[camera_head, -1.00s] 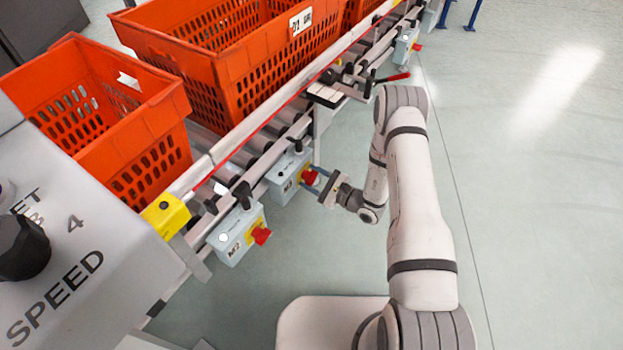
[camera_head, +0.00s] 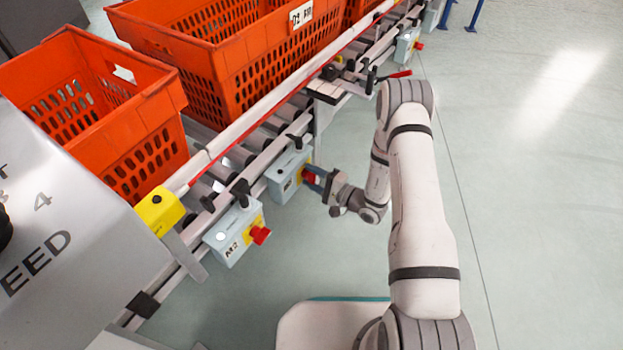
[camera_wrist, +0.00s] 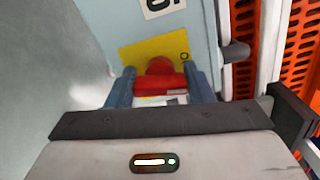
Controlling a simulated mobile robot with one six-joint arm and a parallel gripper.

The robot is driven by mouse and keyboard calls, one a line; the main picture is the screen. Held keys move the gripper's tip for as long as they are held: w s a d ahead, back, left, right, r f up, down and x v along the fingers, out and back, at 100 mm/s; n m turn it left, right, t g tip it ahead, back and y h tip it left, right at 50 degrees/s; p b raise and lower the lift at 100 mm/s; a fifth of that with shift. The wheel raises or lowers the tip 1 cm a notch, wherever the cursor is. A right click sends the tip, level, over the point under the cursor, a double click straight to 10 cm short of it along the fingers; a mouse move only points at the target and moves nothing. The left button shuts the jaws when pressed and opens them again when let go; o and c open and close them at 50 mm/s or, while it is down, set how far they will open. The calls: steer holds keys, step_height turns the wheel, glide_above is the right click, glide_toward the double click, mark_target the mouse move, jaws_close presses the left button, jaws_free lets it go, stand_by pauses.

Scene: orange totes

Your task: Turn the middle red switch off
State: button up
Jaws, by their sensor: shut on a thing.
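The middle red switch (camera_head: 309,176) sticks out from the front of a light blue-grey box (camera_head: 287,172) on the conveyor's side rail. In the wrist view the red switch (camera_wrist: 161,76) stands on a yellow plate (camera_wrist: 150,52), between the two blue fingers. My gripper (camera_head: 314,178) is shut on the switch, one finger on each side of it. In the wrist view the gripper (camera_wrist: 160,90) comes straight at the box. Part of the switch is hidden by the fingers in the head view.
A nearer box with a red switch (camera_head: 260,235) hangs on the same rail to the lower left. Another red switch (camera_head: 419,45) is farther along. Orange totes (camera_head: 165,125) stand on the rollers. A red-handled lever (camera_head: 395,75) juts out. The floor at right is clear.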

steer(key=shift+f+n+b, duration=0.15)
steer(key=shift+n+b, duration=0.25)
steer(key=shift+n, duration=0.7)
steer(key=shift+s, duration=0.1)
steer(key=o, duration=1)
steer(key=shift+c, duration=0.2)
steer(key=p+v, duration=0.2)
steer(key=v, duration=0.5)
steer(key=shift+s+d, duration=0.2)
steer(key=shift+d, duration=0.15)
